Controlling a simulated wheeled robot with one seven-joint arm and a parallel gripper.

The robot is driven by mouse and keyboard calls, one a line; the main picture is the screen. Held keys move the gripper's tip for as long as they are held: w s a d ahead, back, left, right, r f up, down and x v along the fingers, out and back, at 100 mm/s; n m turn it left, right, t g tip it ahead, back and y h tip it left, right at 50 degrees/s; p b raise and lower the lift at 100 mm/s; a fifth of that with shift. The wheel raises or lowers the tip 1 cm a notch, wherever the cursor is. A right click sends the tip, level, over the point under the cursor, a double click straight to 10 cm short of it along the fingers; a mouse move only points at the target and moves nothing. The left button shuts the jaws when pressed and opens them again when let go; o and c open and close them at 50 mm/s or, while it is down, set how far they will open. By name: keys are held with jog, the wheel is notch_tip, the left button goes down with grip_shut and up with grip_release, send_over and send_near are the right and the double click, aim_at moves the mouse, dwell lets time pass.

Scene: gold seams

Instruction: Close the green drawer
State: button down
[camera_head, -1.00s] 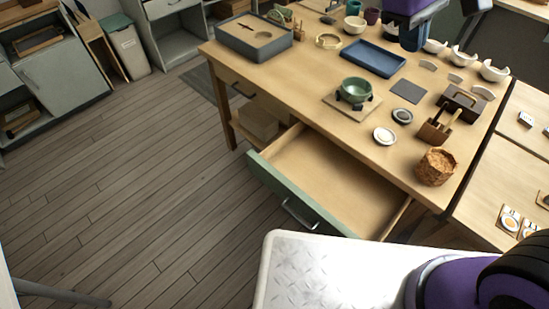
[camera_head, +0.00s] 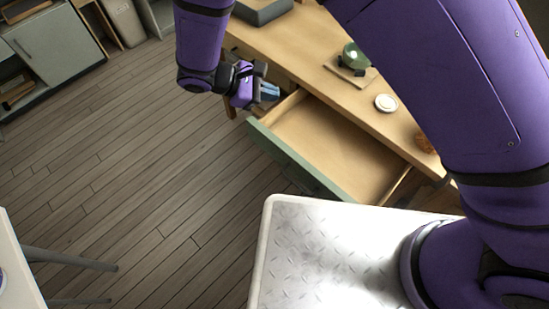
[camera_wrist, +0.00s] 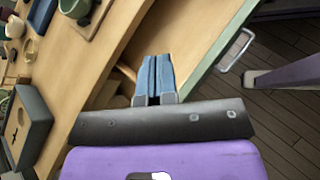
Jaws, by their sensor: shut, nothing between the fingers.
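The green drawer (camera_head: 300,162) stands pulled out from the wooden table, its inside empty in what I can see. Its green front and metal handle (camera_wrist: 236,50) show in the wrist view, where the handle is on the outer face. My gripper (camera_head: 270,91) is at the far left end of the drawer, near its far side wall and the table edge. Its blue fingers (camera_wrist: 155,78) are together with nothing between them.
The table (camera_head: 285,50) holds a green bowl (camera_head: 355,55), a white dish (camera_head: 385,103) and a grey box (camera_wrist: 28,130). Wooden floor (camera_head: 130,170) is open to the left.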

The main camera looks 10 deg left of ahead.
jog(key=s+a+f+n+t+h, duration=0.1)
jog(key=s+a+f+n+t, duration=0.25)
jog(key=f, duration=0.35)
jog(key=s+a+f+n+t, duration=0.2)
jog(key=s+f, duration=0.2)
jog(key=f, duration=0.3)
jog(key=n+t+y, duration=0.1)
jog(key=n+t, duration=0.4)
jog(key=t, duration=0.1)
send_near(280, 156)
jog(key=x, duration=0.7)
jog(key=shift+w+d+r, duration=0.15)
jog(key=shift+w, duration=0.05)
jog(key=x, duration=1.7)
jog(key=f+x, duration=0.1)
jog(key=x, duration=0.7)
jog(key=shift+w+d, duration=0.15)
jog(key=shift+w, duration=0.2)
jog(key=shift+x, duration=0.8)
